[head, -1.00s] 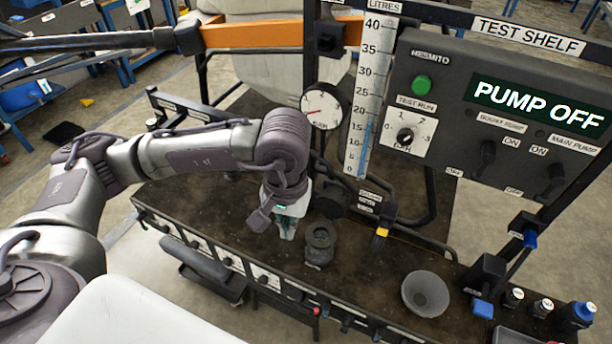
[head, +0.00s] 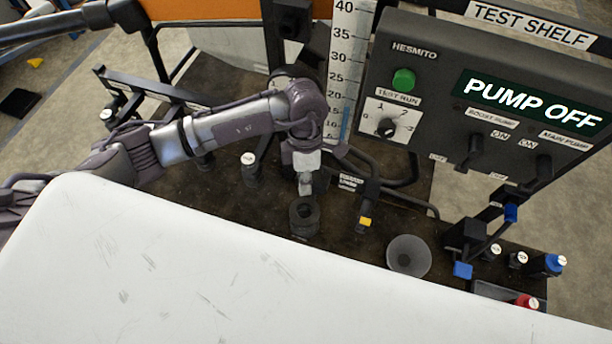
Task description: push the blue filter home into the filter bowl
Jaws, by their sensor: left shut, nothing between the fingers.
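A dark round cup, which looks like the filter bowl (head: 304,218), stands on the dark bench in the middle of the head view. My left gripper (head: 305,190) points down just above and behind its opening. The gripper is shut and empty; whether its tips touch the rim I cannot tell. I cannot make out the blue filter; the inside of the bowl shows only dark. My right gripper is not in view.
A yellow-tipped valve (head: 364,222) is close to the filter bowl's right. A control panel (head: 480,90) reading PUMP OFF rises behind. A white-capped post (head: 250,170) stands left.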

